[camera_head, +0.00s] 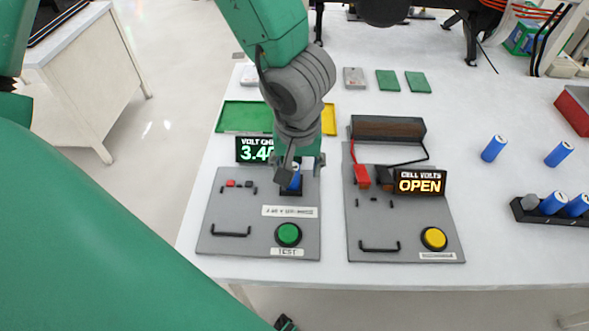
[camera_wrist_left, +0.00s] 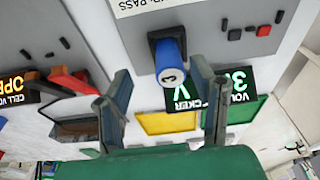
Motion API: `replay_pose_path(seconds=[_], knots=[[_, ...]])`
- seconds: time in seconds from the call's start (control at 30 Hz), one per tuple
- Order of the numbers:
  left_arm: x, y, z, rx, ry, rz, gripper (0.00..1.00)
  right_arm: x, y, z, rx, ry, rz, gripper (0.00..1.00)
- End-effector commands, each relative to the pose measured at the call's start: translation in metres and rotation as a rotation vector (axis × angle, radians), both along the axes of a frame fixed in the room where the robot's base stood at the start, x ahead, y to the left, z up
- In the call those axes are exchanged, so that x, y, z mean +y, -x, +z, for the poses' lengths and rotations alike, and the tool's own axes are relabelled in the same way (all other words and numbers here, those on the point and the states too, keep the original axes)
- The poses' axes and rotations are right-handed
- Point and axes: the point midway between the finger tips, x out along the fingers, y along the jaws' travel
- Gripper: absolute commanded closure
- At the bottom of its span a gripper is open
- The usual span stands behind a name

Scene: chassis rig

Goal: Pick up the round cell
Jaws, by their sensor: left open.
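A blue round cell (camera_head: 295,182) stands in the black holder of the grey volt checker panel (camera_head: 230,215), partly hidden by my left gripper (camera_head: 299,168). In the left wrist view the cell (camera_wrist_left: 171,62) shows its pale end, between and just beyond the two fingertips. My left gripper (camera_wrist_left: 161,78) is open above it, with a finger to either side. I cannot tell whether a finger touches it. The checker display (camera_head: 254,149) reads about 3.4, its last digit partly covered. My right gripper is not in view.
The cell volts panel (camera_head: 400,225) on the right reads OPEN. Green (camera_head: 243,116) and yellow (camera_head: 329,119) trays lie behind the checker. The table's front edge is close.

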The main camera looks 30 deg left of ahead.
Motion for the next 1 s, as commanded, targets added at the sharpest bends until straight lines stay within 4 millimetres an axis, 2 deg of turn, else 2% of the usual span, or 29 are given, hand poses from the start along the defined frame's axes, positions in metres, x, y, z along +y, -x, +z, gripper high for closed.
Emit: replay_pose_path(seconds=[0.23, 0.33, 0.5, 0.53, 0.67, 1.0], knots=[[0.015, -0.006, -0.042, 0.004, 0.007, 0.001, 0.49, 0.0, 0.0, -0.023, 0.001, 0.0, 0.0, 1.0], [0.017, -0.007, -0.048, 0.003, 0.01, 0.0, 0.49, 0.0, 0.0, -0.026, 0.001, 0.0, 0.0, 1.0], [0.013, -0.007, -0.045, 0.001, 0.006, 0.0, 0.49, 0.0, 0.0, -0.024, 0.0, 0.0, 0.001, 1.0], [0.012, -0.007, -0.045, 0.001, 0.006, 0.0, 0.52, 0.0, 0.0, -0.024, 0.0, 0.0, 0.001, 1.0], [0.01, -0.007, -0.044, 0.002, 0.0, 0.001, 0.98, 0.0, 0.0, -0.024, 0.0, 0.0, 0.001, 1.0], [0.009, -0.006, -0.045, 0.004, 0.013, -0.002, 1.0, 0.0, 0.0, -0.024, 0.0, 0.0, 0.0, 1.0]])
